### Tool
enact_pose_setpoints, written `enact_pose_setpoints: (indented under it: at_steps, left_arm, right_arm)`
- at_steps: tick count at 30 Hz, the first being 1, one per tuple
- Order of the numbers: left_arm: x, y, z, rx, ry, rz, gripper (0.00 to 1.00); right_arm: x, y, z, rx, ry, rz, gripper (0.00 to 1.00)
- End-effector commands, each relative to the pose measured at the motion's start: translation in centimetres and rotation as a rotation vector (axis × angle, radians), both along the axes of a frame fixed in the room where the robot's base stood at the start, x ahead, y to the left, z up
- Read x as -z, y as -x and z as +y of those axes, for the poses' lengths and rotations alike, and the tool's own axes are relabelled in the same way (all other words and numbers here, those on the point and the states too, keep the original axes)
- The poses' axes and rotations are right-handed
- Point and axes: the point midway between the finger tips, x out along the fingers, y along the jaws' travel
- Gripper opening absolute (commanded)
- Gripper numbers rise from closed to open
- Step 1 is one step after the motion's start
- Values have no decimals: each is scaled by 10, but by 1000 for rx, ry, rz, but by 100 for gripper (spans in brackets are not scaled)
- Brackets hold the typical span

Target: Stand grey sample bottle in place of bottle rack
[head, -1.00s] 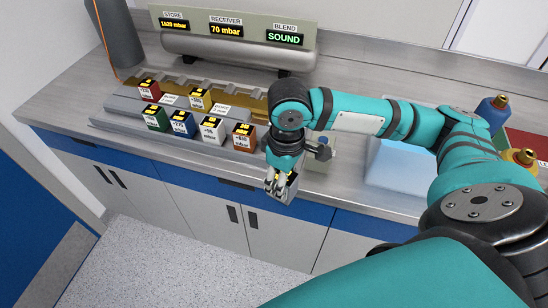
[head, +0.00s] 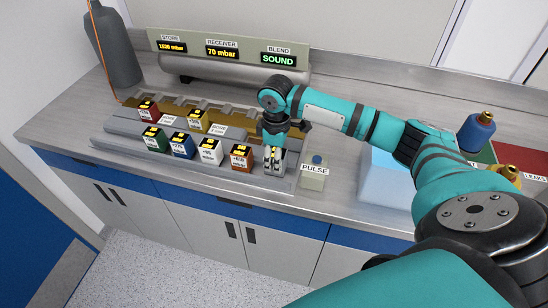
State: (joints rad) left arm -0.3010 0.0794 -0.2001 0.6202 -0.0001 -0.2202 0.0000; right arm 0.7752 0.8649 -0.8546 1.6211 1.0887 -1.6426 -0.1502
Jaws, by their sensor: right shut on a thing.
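The bottle rack (head: 112,136) is a grey stepped block on the bench with box-shaped bottles in two rows. My right gripper (head: 273,160) points down at the right end of the front row, just right of the brown bottle (head: 241,157). It is shut on the grey sample bottle (head: 274,168), which is mostly hidden between the fingers and looks upright. I cannot tell whether its base touches the rack. My left gripper is out of view.
Green (head: 154,139), blue (head: 182,145) and white (head: 210,151) bottles fill the front row; red (head: 148,111) and yellow (head: 197,120) stand behind. A PULSE button box (head: 314,176) is close on the right. A pale blue block (head: 385,180) stands further right.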

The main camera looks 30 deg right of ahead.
Motion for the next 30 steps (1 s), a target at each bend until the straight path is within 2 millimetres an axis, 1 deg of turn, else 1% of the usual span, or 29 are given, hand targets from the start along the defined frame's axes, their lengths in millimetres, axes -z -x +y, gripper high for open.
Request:
enact_pose_setpoints:
  at_steps: [1,7,12,15,26,27,30]
  left_arm:
    - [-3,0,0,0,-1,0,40]
    - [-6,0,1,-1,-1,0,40]
    - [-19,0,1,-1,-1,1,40]
    - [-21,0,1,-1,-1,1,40]
    - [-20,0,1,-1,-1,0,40]
    - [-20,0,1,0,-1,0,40]
    - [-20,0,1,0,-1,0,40]
  right_arm:
    - [-1,-6,-1,2,-1,1,4]
    - [1,-21,-6,0,-1,-1,4]
    - [27,-18,-6,0,0,4,4]
    - [35,-18,-6,-1,1,2,4]
    - [40,-18,-6,-1,1,-1,4]
    - [40,-18,-6,-1,1,-1,45]
    - [40,-18,-6,-1,1,-1,59]
